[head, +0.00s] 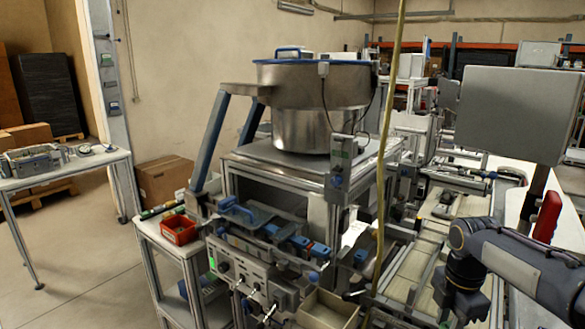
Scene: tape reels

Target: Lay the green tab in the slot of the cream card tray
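I cannot make out the green tab or the cream card tray with its slot in the head view. An open beige box (327,309) shows at the bottom, but I cannot tell whether it is a card tray. Part of my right arm comes in from the right edge and bends down toward the bottom. No gripper fingers show at its lower end. My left arm and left gripper are out of view.
A machine with a large metal bowl (310,95) fills the middle. A red bin (178,229) sits on a bench at its left. A side table (75,167) with devices stands far left. A grey panel (516,112) is upper right. Floor is clear at lower left.

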